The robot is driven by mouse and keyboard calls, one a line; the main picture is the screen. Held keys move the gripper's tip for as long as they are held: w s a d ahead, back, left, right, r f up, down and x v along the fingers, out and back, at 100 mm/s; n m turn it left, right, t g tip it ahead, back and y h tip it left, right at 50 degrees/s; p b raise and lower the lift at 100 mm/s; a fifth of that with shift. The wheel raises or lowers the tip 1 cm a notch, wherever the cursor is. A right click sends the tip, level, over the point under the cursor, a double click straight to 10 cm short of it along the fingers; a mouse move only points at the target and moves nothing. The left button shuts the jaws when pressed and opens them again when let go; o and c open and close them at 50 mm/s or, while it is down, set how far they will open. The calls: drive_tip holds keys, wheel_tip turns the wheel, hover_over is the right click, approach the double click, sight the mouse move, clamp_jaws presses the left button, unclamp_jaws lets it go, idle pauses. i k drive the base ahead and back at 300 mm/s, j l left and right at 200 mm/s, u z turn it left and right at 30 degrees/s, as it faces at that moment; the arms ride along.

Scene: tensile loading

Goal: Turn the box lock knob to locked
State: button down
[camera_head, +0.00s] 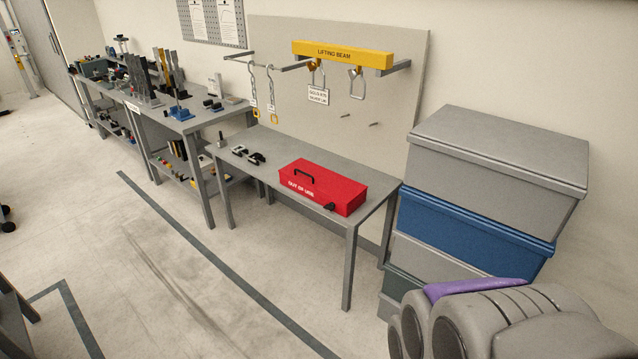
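A red box (338,188) lies closed on a grey table (290,148) in the head view. It has a black carry handle (303,177) and white lettering that reads "OUT OF USE" on its front. A small dark part, which looks like the lock knob (330,206), sits at the box's front right edge. It is too small to tell which way it is turned. Grey and purple parts of my own arm fill the lower right corner, well apart from the box. I cannot make out any gripper fingers.
Stacked grey and blue bins (470,228) stand right of the table. A yellow lifting beam (341,54) hangs on the wall board behind, with hooks and chains. A workbench (205,113) with tools stands left. The floor in front is clear.

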sight(330, 206)
drive_tip(key=i+j, duration=0.15)
drive_tip(key=i, duration=0.25)
drive_tip(key=i+j, duration=0.2)
drive_tip(key=i, duration=0.2)
drive_tip(key=i+j+z, duration=0.1)
drive_tip(key=z, duration=0.3)
drive_tip(key=i+j+z, duration=0.2)
drive_tip(key=z, duration=0.15)
drive_tip(key=i+j+z, duration=0.2)
drive_tip(key=z, duration=0.2)
drive_tip(key=i+z, duration=0.2)
drive_tip(key=k, duration=0.1)
